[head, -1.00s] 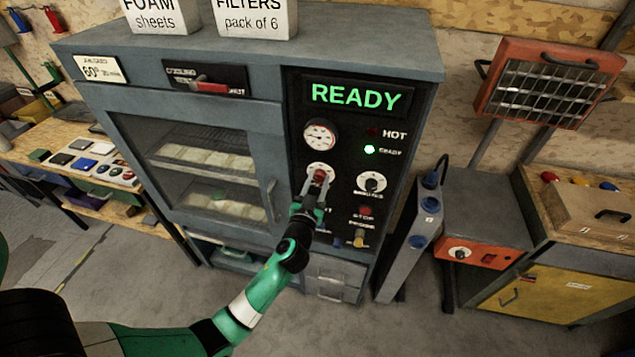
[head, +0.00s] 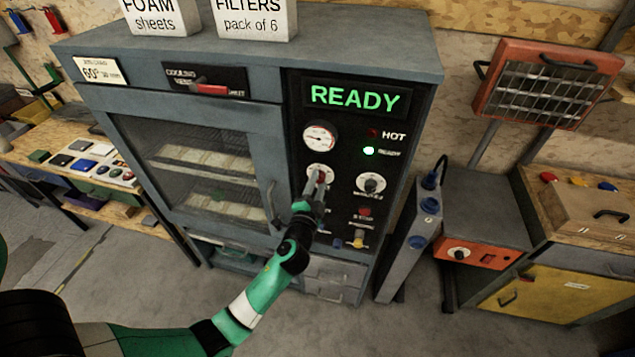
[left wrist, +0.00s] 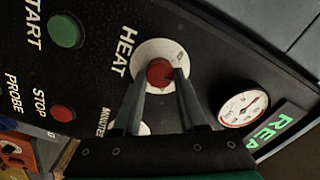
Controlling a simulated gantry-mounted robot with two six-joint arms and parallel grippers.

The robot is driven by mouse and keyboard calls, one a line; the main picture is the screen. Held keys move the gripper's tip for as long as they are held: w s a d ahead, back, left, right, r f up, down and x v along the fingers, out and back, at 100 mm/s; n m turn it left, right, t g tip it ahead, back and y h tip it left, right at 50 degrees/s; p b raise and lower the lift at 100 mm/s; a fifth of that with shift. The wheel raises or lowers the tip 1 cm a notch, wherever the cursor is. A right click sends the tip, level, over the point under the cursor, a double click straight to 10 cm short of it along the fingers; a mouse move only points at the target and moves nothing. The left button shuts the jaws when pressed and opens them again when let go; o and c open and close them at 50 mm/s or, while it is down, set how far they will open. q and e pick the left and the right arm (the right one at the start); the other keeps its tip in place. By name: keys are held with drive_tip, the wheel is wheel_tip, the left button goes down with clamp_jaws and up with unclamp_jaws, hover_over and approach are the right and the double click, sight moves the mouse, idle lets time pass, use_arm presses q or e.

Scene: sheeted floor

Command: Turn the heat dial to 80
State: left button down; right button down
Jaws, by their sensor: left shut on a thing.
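The heat dial (left wrist: 160,73) has a red knob on a white scale plate, beside the word HEAT in the left wrist view. In the head view the dial (head: 320,171) sits below the round gauge on the black panel. My left gripper (head: 319,183) is at the dial. In the left wrist view the fingers of my left gripper (left wrist: 160,85) stand on both sides of the red knob and are shut on it. The fingers hide part of the scale, and I cannot read the setting. My right gripper is not in view.
The panel carries a lit READY display (head: 355,97), a gauge (head: 320,136), a minutes dial (head: 371,183) and a red stop button (head: 364,212). The green start button (left wrist: 66,31) shows in the left wrist view. The oven door handle (head: 272,204) is just left of the gripper.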

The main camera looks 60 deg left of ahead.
use_arm(q)
drive_tip(key=m+p, duration=0.1)
drive_tip(key=m, duration=0.5)
drive_tip(key=shift+m, duration=0.3)
drive_tip(key=m+p, duration=0.2)
drive_tip(key=m, duration=0.4)
drive_tip(key=shift+f, duration=0.1)
idle(0.3)
drive_tip(key=shift+c, duration=2.3)
unclamp_jaws()
drive_tip(key=shift+d, duration=0.1)
drive_tip(key=shift+s+d, duration=0.25)
drive_tip(key=shift+d, duration=0.05)
drive_tip(key=v, duration=1)
drive_tip(key=shift+s+d+p, duration=0.25)
drive_tip(key=shift+s+p, duration=0.05)
drive_tip(key=shift+p, duration=0.1)
